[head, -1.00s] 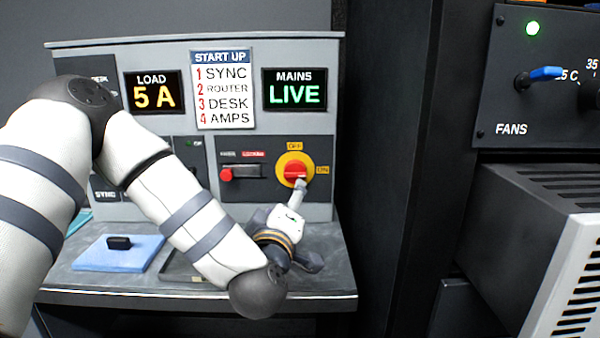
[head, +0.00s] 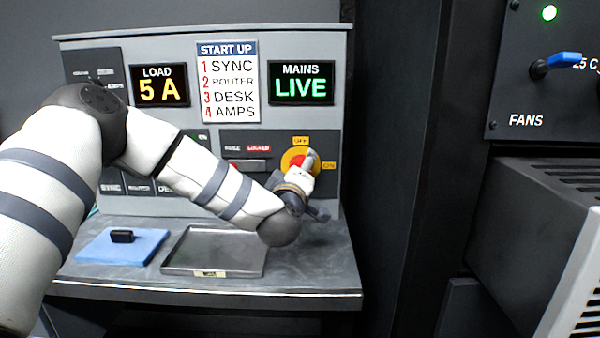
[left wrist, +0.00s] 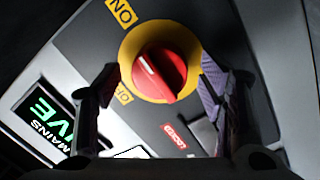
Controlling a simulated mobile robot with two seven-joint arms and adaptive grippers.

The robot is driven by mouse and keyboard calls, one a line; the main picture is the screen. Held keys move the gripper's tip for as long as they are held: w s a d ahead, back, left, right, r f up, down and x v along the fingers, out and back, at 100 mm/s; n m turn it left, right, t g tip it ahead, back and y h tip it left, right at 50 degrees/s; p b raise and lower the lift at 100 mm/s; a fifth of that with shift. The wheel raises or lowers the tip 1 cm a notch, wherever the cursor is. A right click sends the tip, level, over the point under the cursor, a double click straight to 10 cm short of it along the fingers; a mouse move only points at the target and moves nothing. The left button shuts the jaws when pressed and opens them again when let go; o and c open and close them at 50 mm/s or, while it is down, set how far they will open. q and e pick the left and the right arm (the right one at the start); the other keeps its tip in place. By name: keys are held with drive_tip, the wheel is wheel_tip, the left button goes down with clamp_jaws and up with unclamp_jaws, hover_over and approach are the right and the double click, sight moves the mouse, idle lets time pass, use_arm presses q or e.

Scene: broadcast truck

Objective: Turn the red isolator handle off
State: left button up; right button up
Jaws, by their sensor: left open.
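The red isolator handle (left wrist: 160,74) sits on a yellow disc (left wrist: 190,42) between the ON and OFF labels in the left wrist view. Its white mark lies on the side between those two labels. My left gripper (left wrist: 155,85) is open, one finger on each side of the handle; I cannot tell whether either touches it. In the head view the red handle (head: 296,162) is partly hidden behind my left gripper (head: 310,160). The MAINS display (head: 301,83) reads LIVE. My right gripper is not in view.
A FREE/LOCKED slider (head: 250,165) is left of the disc, partly behind my arm. The LOAD display (head: 158,85) reads 5 A. On the shelf are a grey tray (head: 215,268) and a blue mat (head: 150,243) with a black block. A dark rack (head: 400,150) stands right.

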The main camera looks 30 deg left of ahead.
use_arm(q)
drive_tip(key=c, duration=1.2)
drive_tip(key=shift+o, duration=0.2)
drive_tip(key=n, duration=0.4)
drive_tip(key=shift+f, duration=0.1)
drive_tip(key=n+y, duration=0.1)
drive_tip(key=n, duration=0.4)
drive_tip(key=shift+t, duration=0.3)
drive_tip(key=shift+d+n+y+b, duration=0.1)
drive_tip(key=shift+n+y+b, duration=0.3)
drive_tip(key=shift+n, duration=2.1)
drive_tip(key=shift+d+n+y+b, duration=0.1)
drive_tip(key=shift+n+y+b, duration=0.3)
drive_tip(key=shift+n, duration=2.1)
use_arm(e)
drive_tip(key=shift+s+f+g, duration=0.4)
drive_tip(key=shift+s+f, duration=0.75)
use_arm(q)
drive_tip(key=shift+n, duration=0.3)
